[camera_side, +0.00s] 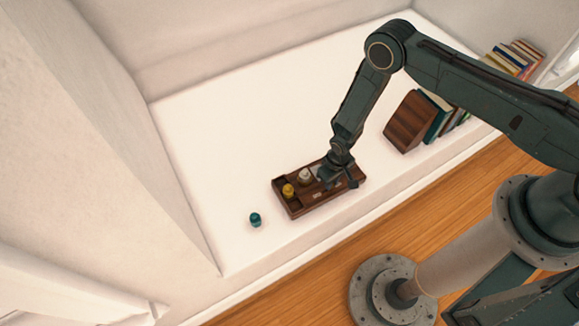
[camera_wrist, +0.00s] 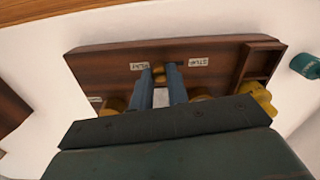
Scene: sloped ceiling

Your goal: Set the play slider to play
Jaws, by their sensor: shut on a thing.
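A dark wooden box (camera_side: 323,207) lies on the white ledge, and its panel (camera_wrist: 100,68) fills much of the wrist view. My gripper (camera_side: 338,178) is down at the right part of the box. In the wrist view my gripper (camera_wrist: 160,80) has its two blue-grey fingers shut on a small brass slider knob (camera_wrist: 158,70). The knob stands between two pale labels, close to the left one (camera_wrist: 139,66) and farther from the right one (camera_wrist: 198,62). The labels are small and upside down, hard to read; the left may say PLAY. The slot is mostly hidden.
A teal bottle (camera_side: 255,220) stands apart at lower left. Books (camera_side: 437,117) and a wooden block (camera_side: 408,122) stand right. The ledge behind the box is clear.

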